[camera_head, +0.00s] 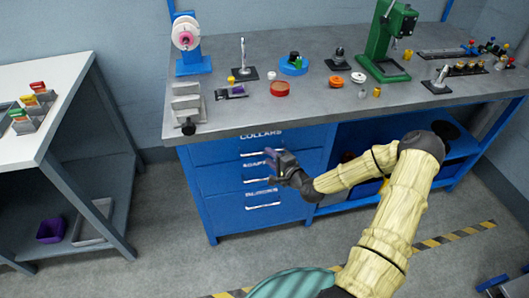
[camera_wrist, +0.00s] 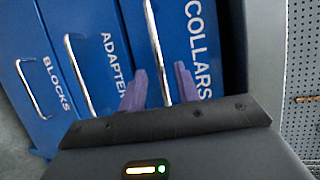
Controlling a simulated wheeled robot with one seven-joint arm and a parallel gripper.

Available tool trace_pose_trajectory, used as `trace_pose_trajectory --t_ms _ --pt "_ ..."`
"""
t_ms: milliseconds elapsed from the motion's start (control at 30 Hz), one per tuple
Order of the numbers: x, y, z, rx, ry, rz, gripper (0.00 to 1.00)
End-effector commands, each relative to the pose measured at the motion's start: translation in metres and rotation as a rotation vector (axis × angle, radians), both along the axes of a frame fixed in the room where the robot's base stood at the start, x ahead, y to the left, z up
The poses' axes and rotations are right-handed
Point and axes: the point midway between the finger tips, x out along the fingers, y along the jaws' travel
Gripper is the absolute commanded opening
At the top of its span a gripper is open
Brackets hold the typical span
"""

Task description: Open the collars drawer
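The collars drawer (camera_head: 225,152) is the top drawer of the blue cabinet under the workbench and looks shut. Its face with the COLLARS label also shows in the wrist view (camera_wrist: 215,60). Its silver bar handle (camera_wrist: 157,50) runs between the two purple fingers of my gripper (camera_wrist: 160,82). The fingers are apart, one on each side of the bar, with gaps visible. In the head view my gripper (camera_head: 273,166) is in front of the upper drawers and covers part of the handle and the label below. Contact with the drawer face cannot be told.
The adapters drawer (camera_wrist: 105,60) and the blocks drawer (camera_wrist: 45,70) lie below, each with a bar handle. The grey workbench top (camera_head: 330,110) overhangs the drawers and carries several tools and parts. A white table (camera_head: 60,85) stands left. Floor before the cabinet is clear.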

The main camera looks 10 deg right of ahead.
Motion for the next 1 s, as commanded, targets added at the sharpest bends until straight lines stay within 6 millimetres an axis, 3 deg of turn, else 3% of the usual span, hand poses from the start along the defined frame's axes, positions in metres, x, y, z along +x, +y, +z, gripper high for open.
trace_pose_trajectory --t_ms 233,600,767,1000 --pt "0.033 0.014 -0.007 -0.001 0.0 0.0 0.32" --pt "0.039 0.016 -0.008 0.0 0.0 -0.001 0.32" --pt "0.039 0.016 -0.008 0.0 0.0 -0.001 0.03" --pt "0.039 0.016 -0.008 -0.001 0.001 -0.001 0.0"
